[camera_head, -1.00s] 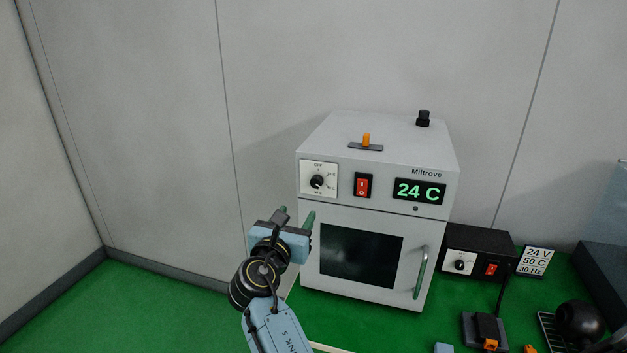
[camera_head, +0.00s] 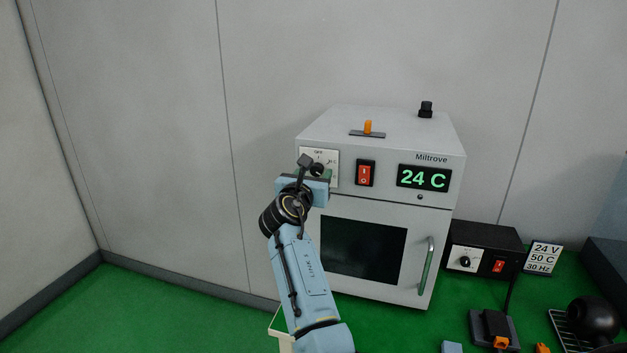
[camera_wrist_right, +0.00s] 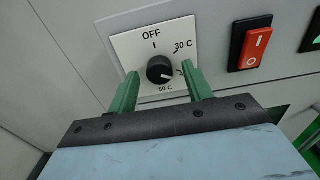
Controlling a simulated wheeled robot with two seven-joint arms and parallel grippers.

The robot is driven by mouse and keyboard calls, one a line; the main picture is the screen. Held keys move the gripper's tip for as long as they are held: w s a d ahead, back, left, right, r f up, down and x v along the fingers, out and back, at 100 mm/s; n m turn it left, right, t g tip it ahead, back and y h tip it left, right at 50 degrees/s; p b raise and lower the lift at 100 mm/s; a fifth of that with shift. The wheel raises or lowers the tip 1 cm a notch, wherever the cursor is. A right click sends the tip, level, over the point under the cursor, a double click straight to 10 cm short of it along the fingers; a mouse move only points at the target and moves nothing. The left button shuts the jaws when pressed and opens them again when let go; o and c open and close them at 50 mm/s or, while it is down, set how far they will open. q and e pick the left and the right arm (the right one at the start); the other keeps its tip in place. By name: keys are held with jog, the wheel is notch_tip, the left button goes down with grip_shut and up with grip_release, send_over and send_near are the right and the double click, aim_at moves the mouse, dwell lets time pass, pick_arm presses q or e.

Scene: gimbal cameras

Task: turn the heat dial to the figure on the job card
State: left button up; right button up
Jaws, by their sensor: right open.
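The oven's heat dial (camera_head: 317,169) is a black knob on a white plate at the oven's upper left, partly hidden by my gripper in the head view. In the right wrist view the dial (camera_wrist_right: 160,70) shows whole, with OFF at top, 30 C at upper right and 50 C below. Its pale pointer mark faces right and slightly down; the label there is hidden by a finger. My right gripper (camera_wrist_right: 161,82) is open, its green fingers on either side of the knob, with gaps showing. The job card (camera_head: 543,257) reads 24 V, 50 C, 30 Hz.
The oven (camera_head: 380,205) has a red switch (camera_head: 366,173), a display (camera_head: 424,178) reading 24 C, an orange slider (camera_head: 368,128) on top and a door handle (camera_head: 424,272). A black box (camera_head: 483,249) with its own dial stands right. Green bench left of the oven is clear.

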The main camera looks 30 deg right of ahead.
jog(key=c, duration=1)
jog(key=shift+o, duration=0.2)
jog(key=shift+m, duration=1.3)
jog(key=m, duration=0.2)
jog(key=shift+m, duration=0.4)
jog(key=m+b, duration=0.1)
jog(key=m, duration=0.2)
jog(key=shift+f, duration=0.1)
jog(key=shift+m+b, duration=0.6)
jog(key=shift+m, duration=1)
